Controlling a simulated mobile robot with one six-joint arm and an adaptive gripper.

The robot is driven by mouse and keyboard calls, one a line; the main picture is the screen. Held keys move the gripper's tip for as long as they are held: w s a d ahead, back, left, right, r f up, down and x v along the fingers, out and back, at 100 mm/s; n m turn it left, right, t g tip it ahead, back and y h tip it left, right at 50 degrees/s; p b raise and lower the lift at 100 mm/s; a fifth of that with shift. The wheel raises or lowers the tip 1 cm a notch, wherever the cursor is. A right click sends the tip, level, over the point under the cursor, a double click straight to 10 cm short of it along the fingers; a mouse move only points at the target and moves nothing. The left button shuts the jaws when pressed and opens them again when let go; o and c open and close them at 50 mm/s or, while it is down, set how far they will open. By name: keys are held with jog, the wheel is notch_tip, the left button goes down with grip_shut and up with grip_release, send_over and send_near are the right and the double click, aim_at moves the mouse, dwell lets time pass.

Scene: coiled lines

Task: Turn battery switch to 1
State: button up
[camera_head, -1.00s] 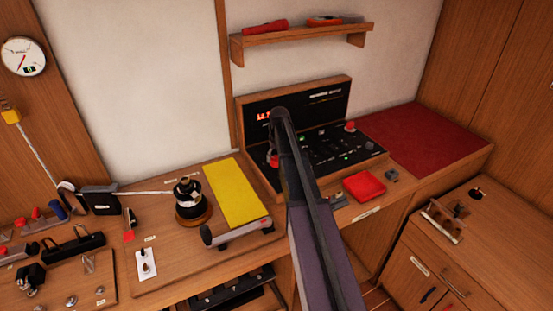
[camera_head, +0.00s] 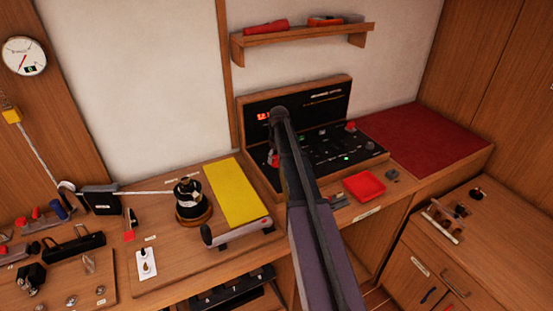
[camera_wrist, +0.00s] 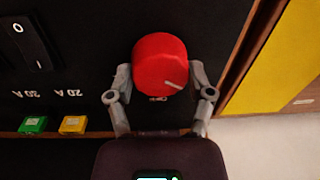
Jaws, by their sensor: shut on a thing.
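The red round knob (camera_wrist: 160,64) of the battery switch is on a black panel in the wrist view. A white pointer line on its face points toward the lower right. A small upside-down label just below it is partly hidden and looks like "OFF". My gripper (camera_wrist: 160,72) has one grey finger on each side of the knob and is shut on it. In the head view, part of a red knob (camera_head: 275,160) shows at the left of the control panel (camera_head: 337,104), beside my arm. My arm hides the fingers there.
In the wrist view, a black rocker switch (camera_wrist: 28,40), a green button (camera_wrist: 33,125) and a yellow button (camera_wrist: 73,125) lie left of the knob. The yellow board (camera_head: 233,192) lies left of the panel. A red tray (camera_head: 364,186) sits in front of it.

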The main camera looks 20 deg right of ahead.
jog(key=o, duration=1.1)
jog(key=shift+m, duration=0.4)
